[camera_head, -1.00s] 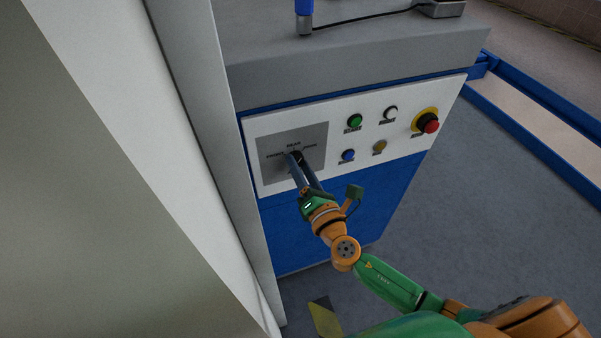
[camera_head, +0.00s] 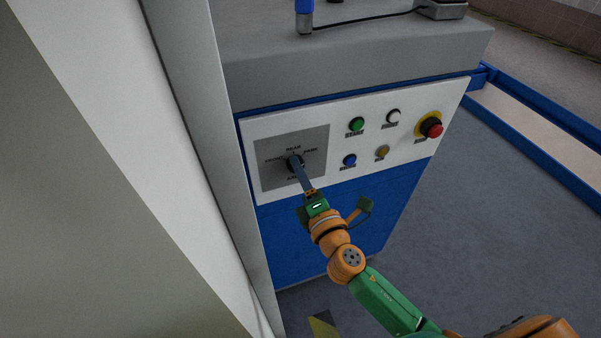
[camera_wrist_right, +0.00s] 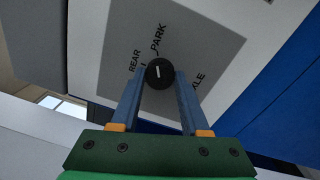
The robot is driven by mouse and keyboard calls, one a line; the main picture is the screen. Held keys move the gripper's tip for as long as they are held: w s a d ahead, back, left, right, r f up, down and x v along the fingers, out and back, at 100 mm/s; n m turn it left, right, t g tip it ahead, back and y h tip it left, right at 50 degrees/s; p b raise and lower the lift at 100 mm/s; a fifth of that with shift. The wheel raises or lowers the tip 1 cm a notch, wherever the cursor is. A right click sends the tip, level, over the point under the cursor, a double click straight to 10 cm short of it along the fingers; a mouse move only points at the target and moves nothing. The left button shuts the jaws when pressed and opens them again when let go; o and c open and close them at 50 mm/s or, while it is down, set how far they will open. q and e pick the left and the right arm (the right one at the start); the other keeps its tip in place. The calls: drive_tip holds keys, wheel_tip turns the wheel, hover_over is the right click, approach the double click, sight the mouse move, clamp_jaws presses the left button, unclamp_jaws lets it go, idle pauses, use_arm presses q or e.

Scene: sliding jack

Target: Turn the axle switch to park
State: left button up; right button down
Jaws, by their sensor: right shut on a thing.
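The axle switch is a round black knob (camera_head: 294,163) on a grey square plate (camera_head: 268,178) in the control panel. It also shows in the right wrist view (camera_wrist_right: 159,74), with a short white mark on its face; I cannot tell which label the mark points to. PARK, REAR and AXLE labels surround it, with PARK at its upper right in the head view. My right gripper (camera_head: 297,166) is shut on the knob. Its two blue-grey fingers (camera_wrist_right: 159,80) lie on either side of it. In the head view the fingers nearly overlap and partly hide the knob. My left gripper is out of view.
Right of the plate are a green button (camera_head: 356,124), a white button (camera_head: 393,117), a blue button (camera_head: 349,160), a yellow button (camera_head: 382,151) and a red emergency stop (camera_head: 434,130). A pale upright column (camera_head: 190,80) stands close on the left. Open floor (camera_head: 490,220) lies right.

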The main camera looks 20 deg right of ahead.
idle(0.3)
drive_tip(key=shift+c, duration=2)
unclamp_jaws()
drive_tip(key=s+b, duration=0.1)
drive_tip(key=s, duration=0.6)
drive_tip(key=shift+d+f+b, duration=0.15)
drive_tip(key=shift+b, duration=0.2)
